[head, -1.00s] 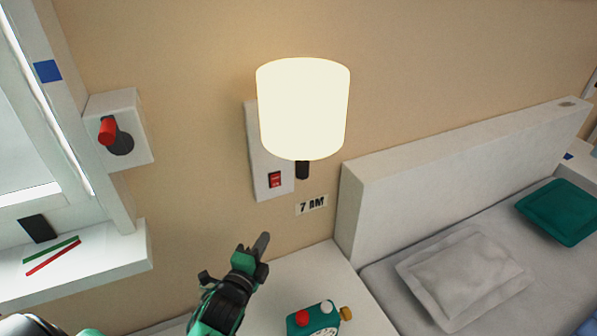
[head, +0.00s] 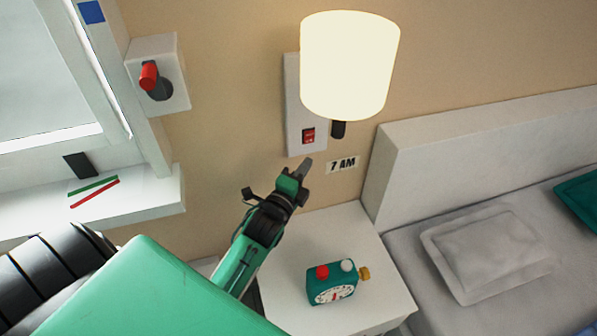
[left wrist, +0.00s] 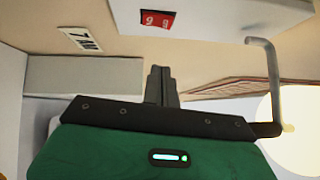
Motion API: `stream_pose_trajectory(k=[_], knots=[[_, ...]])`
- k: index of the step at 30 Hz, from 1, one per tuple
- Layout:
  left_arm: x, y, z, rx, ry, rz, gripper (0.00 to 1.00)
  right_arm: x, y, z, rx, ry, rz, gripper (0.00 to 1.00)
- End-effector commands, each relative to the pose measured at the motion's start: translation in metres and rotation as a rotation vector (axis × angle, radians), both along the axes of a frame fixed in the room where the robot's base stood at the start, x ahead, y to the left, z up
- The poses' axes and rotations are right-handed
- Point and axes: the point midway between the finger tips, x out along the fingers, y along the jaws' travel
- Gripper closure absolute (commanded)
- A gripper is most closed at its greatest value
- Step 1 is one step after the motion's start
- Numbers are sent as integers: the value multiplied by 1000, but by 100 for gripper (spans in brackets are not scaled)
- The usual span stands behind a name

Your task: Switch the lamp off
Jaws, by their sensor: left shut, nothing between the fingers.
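The lamp (head: 349,66) is on the wall in the head view, its white shade glowing. Its white wall plate (head: 293,90) carries a red switch (head: 308,136) near the lower end. The red switch also shows at the top of the left wrist view (left wrist: 157,20). My left gripper (head: 307,165) is shut and empty, just below the switch, with its tips pointing up towards the plate. In the left wrist view its fingers (left wrist: 160,84) are together, with a visible gap to the switch. My right gripper is not in view.
A "7 AM" label (head: 342,164) is on the wall right of my gripper. A green alarm clock (head: 331,284) stands on the white bedside table (head: 372,240). A wall box with a red lever (head: 149,76) and a window sill (head: 150,195) are at left.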

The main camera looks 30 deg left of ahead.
Motion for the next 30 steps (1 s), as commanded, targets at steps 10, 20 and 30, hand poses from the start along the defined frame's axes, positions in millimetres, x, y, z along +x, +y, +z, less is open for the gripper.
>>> stream_pose_trajectory(k=[10,20,30], knots=[[58,11,9,3,0,0,100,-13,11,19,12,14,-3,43],[76,32,10,1,0,0,100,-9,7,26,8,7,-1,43],[76,32,9,0,1,0,100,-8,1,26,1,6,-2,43]])
